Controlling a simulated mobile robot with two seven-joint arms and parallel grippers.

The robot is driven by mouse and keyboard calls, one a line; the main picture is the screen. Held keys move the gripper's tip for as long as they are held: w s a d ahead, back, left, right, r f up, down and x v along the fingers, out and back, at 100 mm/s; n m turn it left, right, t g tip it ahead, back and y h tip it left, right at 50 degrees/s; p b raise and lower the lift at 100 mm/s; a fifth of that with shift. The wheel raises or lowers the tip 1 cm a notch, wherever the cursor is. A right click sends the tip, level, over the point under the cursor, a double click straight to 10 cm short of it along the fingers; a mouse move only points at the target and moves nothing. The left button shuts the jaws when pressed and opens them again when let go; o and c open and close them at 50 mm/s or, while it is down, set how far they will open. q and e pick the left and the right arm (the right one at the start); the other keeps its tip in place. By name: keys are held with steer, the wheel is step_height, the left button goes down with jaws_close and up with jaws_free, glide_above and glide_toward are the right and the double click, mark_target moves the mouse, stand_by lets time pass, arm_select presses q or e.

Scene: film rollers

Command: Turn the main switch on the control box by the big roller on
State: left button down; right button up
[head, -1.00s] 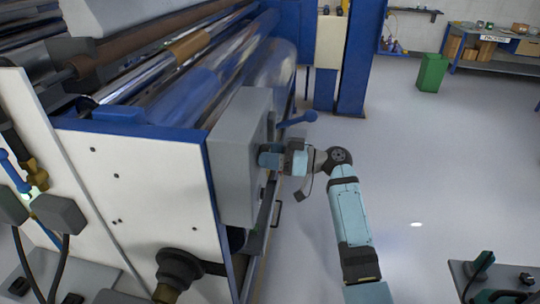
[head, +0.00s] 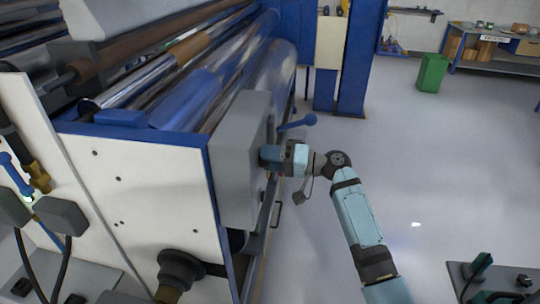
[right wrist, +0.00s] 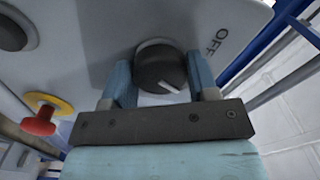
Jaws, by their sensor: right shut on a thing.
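The grey control box (head: 238,150) is fixed at the end of the machine, beside the big roller (head: 272,75). My right gripper (head: 268,154) is up against its right-hand face in the head view. In the right wrist view, the main switch (right wrist: 160,68) is a round black knob with a white pointer line. My right gripper (right wrist: 163,82) is shut on it, one blue finger on each side. An "OFF" label (right wrist: 216,42) is printed to the right of the knob. The pointer slants and does not aim straight at that label. My left gripper is not in view.
A red push button on a yellow disc (right wrist: 45,115) is left of the knob on the same face. A blue lever (head: 298,122) sticks out behind the box.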

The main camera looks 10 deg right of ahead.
steer(key=shift+m+p, duration=0.4)
steer(key=shift+m, duration=0.6)
steer(key=shift+f, duration=0.1)
steer(key=o, duration=0.9)
steer(key=shift+o, duration=0.2)
steer(key=b+v, duration=0.3)
steer(key=v, duration=1.1)
steer(key=shift+b, duration=0.35)
